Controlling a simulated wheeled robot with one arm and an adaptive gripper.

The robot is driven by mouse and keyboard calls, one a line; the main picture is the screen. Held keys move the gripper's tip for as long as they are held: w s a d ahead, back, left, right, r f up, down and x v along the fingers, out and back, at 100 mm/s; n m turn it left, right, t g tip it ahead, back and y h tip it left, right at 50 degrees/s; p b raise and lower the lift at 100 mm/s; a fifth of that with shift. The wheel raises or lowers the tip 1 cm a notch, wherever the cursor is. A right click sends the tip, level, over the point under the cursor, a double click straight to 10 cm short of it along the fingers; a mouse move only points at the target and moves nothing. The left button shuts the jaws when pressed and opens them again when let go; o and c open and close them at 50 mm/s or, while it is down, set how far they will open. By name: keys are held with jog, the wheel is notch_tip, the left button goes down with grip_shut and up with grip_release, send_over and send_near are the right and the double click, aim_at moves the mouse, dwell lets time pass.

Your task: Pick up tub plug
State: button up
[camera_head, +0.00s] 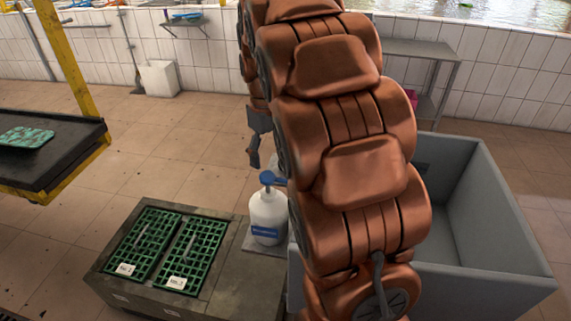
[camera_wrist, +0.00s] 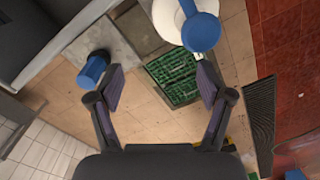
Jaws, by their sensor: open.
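A short blue cylinder (camera_wrist: 93,70), which looks like the tub plug, shows in the wrist view on or above a grey ledge by the tub (camera_wrist: 25,40). It lies just left of the left finger, outside the jaws. My gripper (camera_wrist: 160,75) is open, and nothing shows held between its fingers. In the head view, part of my gripper (camera_head: 254,150) shows left of my copper arm. The arm hides much of the tub (camera_head: 490,215), and the plug cannot be made out clearly there.
A white pump bottle (camera_head: 267,215) with a blue top stands beside the tub; it also shows in the wrist view (camera_wrist: 172,22). Green grid trays (camera_head: 143,243) lie on a low grey block (camera_head: 235,290). A dark table (camera_head: 85,140) stands left. Tiled floor between is open.

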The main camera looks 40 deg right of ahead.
jog(key=w+d+f+n, duration=0.1)
jog(key=w+d, duration=0.1)
jog(key=d, duration=0.1)
jog(key=w+d+f+n+b, duration=0.1)
jog(key=w+d+f, duration=0.1)
jog(key=w+d, duration=0.1)
jog(key=w+d+f+b, duration=0.1)
jog(key=w+d+f, duration=0.1)
jog(key=d, duration=0.3)
jog(key=shift+w+f+n, duration=0.1)
jog(key=shift+w+n, duration=0.3)
jog(key=shift+w, duration=0.1)
jog(key=shift+d+f+p, duration=0.15)
jog(key=shift+f+p, duration=0.65)
jog(key=shift+f, duration=3.05)
jog(key=c, duration=1.3)
jog(key=shift+o, duration=0.2)
jog(key=shift+r, duration=0.1)
